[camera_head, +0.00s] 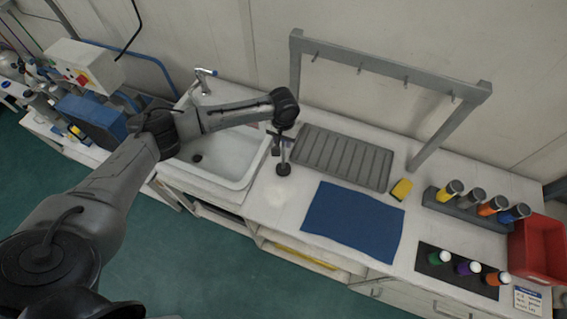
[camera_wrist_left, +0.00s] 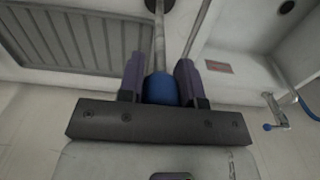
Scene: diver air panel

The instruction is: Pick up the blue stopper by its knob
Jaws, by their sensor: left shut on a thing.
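My left gripper (camera_head: 283,143) is over the white counter between the sink and the ribbed grey drainboard. In the left wrist view, its two fingers (camera_wrist_left: 161,84) are shut on a rounded blue part (camera_wrist_left: 162,90), seemingly the knob of the blue stopper. A thin grey rod runs from this part to a dark round disc (camera_wrist_left: 154,4), cut off at the frame's top. In the head view the dark disc (camera_head: 284,170) shows below the gripper, and the knob is hard to make out. I cannot tell whether the disc touches the counter. My right gripper is out of view.
The sink (camera_head: 240,178) is just left of the gripper, the drainboard (camera_head: 340,160) just right. Beyond lie a blue cloth (camera_head: 350,222), a yellow sponge (camera_head: 401,189), a rack (camera_head: 435,203) of coloured-capped cylinders, several coloured pieces on a dark mat (camera_head: 425,262), and a red bin (camera_head: 540,250).

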